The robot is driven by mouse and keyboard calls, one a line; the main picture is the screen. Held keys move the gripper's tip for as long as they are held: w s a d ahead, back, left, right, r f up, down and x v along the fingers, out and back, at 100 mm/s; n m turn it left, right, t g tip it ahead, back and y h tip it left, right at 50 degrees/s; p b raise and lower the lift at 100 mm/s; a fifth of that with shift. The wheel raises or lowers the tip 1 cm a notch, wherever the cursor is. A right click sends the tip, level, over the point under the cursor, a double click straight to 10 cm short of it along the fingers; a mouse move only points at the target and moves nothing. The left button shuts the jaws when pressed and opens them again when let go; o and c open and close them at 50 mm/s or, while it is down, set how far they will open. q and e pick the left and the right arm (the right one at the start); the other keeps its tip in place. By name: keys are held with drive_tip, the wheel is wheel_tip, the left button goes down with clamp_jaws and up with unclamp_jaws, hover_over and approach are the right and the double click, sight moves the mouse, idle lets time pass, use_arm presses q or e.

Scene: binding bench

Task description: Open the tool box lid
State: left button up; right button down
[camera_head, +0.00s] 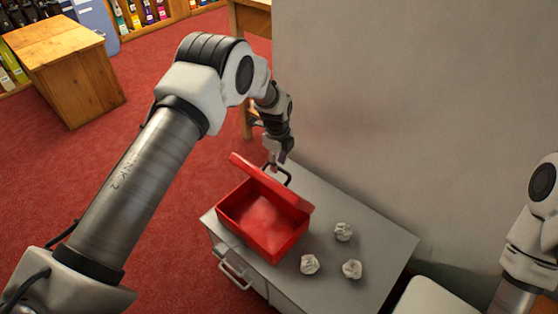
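The red tool box (262,238) stands on the grey cabinet top. Its lid (270,184) is raised and tilted up, and the red inside of the box shows through the gap. My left gripper (275,164) points down at the far side of the raised lid, close to a dark handle (287,176). The fingers are small and partly hidden, so I cannot tell if they touch the handle or hold it. Part of my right arm shows at the right edge; its gripper is out of view.
Several crumpled white paper balls (343,232) lie right of the box on the cabinet (375,285). A grey wall (420,110) rises behind the cabinet. A wooden block-like table (68,72) and shelves stand at the upper left on red carpet.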

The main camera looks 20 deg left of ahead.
use_arm(q)
drive_tip(key=w+d+r, duration=0.2)
drive_tip(key=w+r, duration=0.4)
drive_tip(key=shift+r, duration=0.15)
idle(0.7)
drive_tip(key=shift+w, duration=0.1)
idle(0.4)
